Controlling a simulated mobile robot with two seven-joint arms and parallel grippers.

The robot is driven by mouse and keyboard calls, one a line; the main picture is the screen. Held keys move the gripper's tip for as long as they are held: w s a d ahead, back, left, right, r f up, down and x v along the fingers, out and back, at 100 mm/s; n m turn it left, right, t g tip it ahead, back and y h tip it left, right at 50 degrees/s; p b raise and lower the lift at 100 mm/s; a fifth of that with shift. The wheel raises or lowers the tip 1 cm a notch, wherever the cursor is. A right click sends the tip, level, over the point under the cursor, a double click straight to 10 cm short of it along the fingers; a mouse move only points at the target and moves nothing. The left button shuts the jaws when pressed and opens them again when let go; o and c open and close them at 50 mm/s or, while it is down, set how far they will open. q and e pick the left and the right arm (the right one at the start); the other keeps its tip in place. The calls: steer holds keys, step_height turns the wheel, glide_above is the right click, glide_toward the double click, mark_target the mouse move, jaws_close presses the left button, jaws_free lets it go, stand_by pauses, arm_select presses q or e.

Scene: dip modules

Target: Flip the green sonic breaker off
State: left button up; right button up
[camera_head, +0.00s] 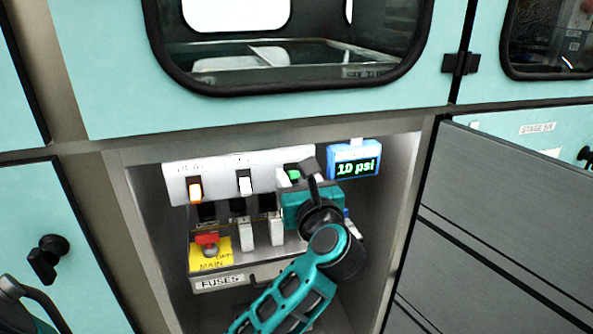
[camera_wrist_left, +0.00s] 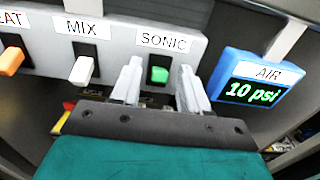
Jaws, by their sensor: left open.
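The green sonic breaker (camera_wrist_left: 159,74) sits in a black slot under the SONIC label (camera_wrist_left: 163,41) on a light grey panel. In the head view only a bit of the green breaker (camera_head: 294,174) shows beside my gripper. My left gripper (camera_wrist_left: 159,68) is open, with one finger on each side of the green lever. Nothing is held between the fingers. I cannot tell whether either finger touches the lever, nor surely which way it is flipped. In the head view my left gripper (camera_head: 303,180) covers the panel's right end. My right gripper is not in view.
The white MIX breaker (camera_wrist_left: 82,69) and an orange breaker (camera_wrist_left: 12,62) stand to the left on the panel. A blue AIR display (camera_wrist_left: 249,92) reading 10 psi is close on the right. A red main switch (camera_head: 207,239) and fuses lie below. The recess walls enclose all this.

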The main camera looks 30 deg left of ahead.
arm_select(q)
steer(key=shift+w+a, duration=0.1)
jaws_close()
stand_by(0.5)
